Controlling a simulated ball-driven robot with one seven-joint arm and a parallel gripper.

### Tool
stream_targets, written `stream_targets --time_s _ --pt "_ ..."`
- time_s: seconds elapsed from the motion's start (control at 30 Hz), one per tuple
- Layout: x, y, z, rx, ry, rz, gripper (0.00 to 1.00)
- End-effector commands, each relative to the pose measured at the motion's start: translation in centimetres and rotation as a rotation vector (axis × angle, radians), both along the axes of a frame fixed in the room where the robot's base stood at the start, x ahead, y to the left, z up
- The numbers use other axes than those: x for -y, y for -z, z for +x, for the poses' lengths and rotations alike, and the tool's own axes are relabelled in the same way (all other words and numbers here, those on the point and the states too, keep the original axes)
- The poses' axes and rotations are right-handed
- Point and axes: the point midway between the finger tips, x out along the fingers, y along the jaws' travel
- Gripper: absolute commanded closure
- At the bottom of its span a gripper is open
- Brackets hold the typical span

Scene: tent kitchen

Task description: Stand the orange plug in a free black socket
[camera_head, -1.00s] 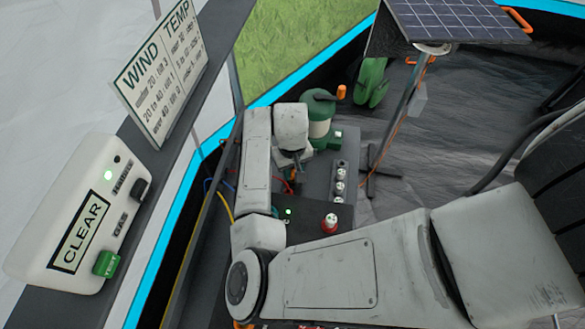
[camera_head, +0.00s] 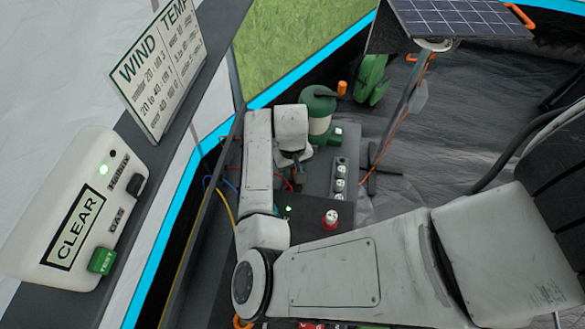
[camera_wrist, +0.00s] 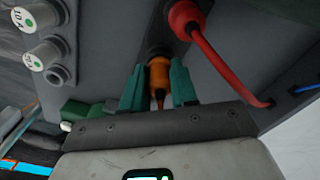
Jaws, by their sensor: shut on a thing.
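In the wrist view my gripper (camera_wrist: 159,88) has its two green fingers shut on the orange plug (camera_wrist: 158,76). The plug's far end meets a dark round socket (camera_wrist: 156,49) on the grey panel; how deep it sits I cannot tell. A red plug (camera_wrist: 183,14) with a red cable stands in the panel just right of it. In the head view my gripper (camera_head: 292,170) is small and dark beside the grey box, and the orange plug is hidden there.
Grey fuse holders with white caps (camera_wrist: 35,58) stand left of my gripper. A red cable (camera_wrist: 225,70) arcs close on the right. In the head view a red-and-white knob (camera_head: 330,219) and a green canister (camera_head: 318,110) are near the arm.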

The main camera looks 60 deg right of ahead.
Motion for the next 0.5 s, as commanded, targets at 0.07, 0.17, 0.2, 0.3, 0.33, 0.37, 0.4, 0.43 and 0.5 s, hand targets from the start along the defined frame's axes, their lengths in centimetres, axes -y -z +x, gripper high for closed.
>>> stream_targets --time_s 0.07,0.17,0.2,0.3,0.33,0.37,0.4,0.43,0.5 --pt "0.0 0.19 0.0 0.0 0.0 0.0 1.0" --pt "-0.01 0.37 0.0 0.0 0.0 0.0 1.0" --pt "0.0 0.44 0.01 0.0 0.0 0.0 1.0" --pt "0.0 0.61 0.01 0.0 0.0 0.0 1.0" --pt "0.0 0.66 0.01 0.0 0.0 0.0 1.0" --pt "0.0 0.72 0.01 0.0 0.0 0.0 1.0" --pt "-0.01 0.66 0.02 0.0 0.001 0.0 0.69" --pt "-0.01 0.65 0.02 0.0 0.001 0.0 0.66" --pt "-0.01 0.65 0.02 0.0 0.001 0.0 0.6"
